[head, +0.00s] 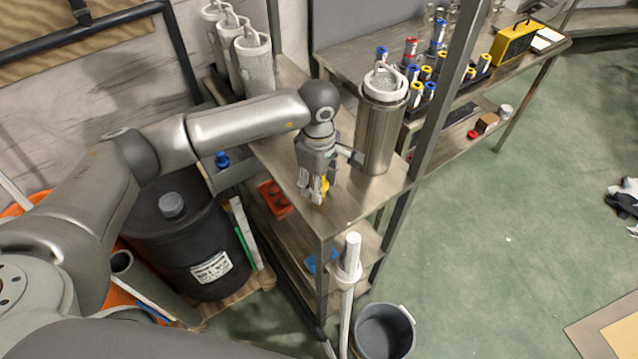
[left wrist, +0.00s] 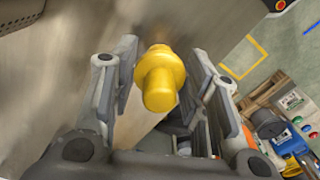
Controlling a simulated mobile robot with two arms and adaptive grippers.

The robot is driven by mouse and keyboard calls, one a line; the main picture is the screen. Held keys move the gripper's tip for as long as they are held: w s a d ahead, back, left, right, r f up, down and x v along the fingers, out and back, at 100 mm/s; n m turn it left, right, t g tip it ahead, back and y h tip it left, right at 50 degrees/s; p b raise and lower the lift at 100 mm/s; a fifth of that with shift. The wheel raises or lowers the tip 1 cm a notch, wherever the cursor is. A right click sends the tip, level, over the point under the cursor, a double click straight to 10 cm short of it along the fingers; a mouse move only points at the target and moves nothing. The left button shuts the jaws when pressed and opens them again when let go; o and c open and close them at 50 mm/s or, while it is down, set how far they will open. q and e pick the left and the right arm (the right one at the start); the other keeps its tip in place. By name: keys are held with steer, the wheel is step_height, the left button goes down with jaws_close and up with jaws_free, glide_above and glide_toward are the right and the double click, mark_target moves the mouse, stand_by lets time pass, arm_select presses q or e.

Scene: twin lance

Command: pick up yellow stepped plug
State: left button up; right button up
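My left gripper (head: 318,194) points down over the metal top of the rack (head: 358,198), beside a tall steel cylinder. A bit of the yellow stepped plug (head: 325,186) shows between its fingers; the rest is hidden by them. In the left wrist view the yellow stepped plug (left wrist: 161,80) has a narrower round end facing the camera and a wider collar behind. The left gripper (left wrist: 162,72) is open, with one finger on each side of the plug and narrow gaps between. I cannot tell whether the plug touches the surface. My right gripper is not in view.
The steel cylinder (head: 379,125) with a white handled insert stands close right of the left gripper. A rack post (head: 452,90) rises to its right. White canisters (head: 254,62) stand behind. A grey bucket (head: 384,331) is on the floor. Green floor at right is mostly clear.

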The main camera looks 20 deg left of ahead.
arm_select(q)
steer(key=c, duration=0.4)
steer(key=shift+o, duration=0.2)
steer(key=shift+r, duration=0.1)
